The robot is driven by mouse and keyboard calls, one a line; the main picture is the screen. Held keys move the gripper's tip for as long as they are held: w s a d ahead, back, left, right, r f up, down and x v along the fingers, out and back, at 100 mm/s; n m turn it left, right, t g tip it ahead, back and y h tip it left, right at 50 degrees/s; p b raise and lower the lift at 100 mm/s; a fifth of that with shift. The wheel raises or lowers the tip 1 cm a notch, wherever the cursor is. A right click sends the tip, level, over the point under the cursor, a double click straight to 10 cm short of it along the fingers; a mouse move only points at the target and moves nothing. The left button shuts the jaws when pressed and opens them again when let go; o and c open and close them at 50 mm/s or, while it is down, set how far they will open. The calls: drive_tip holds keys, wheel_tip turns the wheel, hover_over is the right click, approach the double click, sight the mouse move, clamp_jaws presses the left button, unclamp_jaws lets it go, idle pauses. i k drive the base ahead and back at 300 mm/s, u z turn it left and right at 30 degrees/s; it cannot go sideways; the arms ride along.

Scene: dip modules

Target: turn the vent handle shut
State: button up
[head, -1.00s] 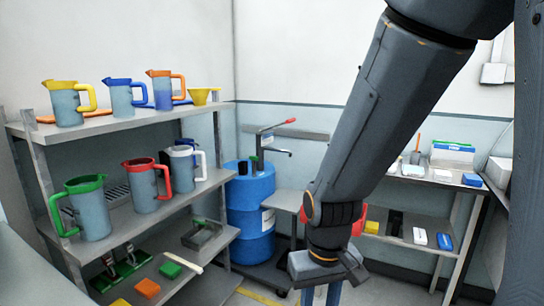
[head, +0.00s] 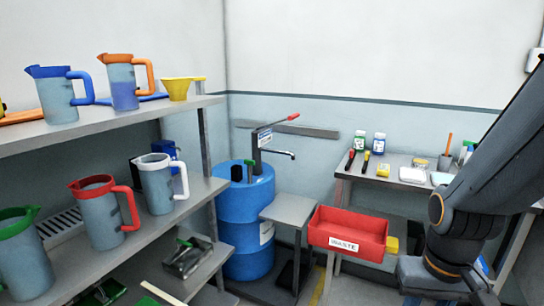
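The blue drum (head: 246,232) stands in the corner behind the shelf, with a hand pump (head: 257,152) on its top. The pump has a long lever with a red grip (head: 293,116) and a spout pointing right. A small dark part with a green top (head: 249,168) and a black part (head: 237,173) also sit on the drum's top; I cannot tell which is the vent handle or how it is turned. My gripper (head: 430,297) is at the bottom right, well away from the drum. Its fingers run off the lower edge, so its opening is unclear.
A grey stand (head: 289,208) is beside the drum, under the spout. A red WASTE bin (head: 346,234) hangs between it and my arm. The left shelf (head: 165,115) holds jugs and a yellow funnel (head: 178,88). A bench (head: 352,174) with bottles and tools is behind the bin.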

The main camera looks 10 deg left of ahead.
sight(250, 163)
drive_tip(key=u, duration=0.3)
drive_tip(key=i, duration=0.9)
drive_tip(key=u, duration=0.65)
drive_tip(key=k, duration=0.5)
drive_tip(key=u, duration=0.7)
drive_tip(key=i, duration=0.95)
drive_tip(key=z, duration=0.45)
drive_tip(key=i, duration=0.55)
drive_tip(key=z, duration=0.5)
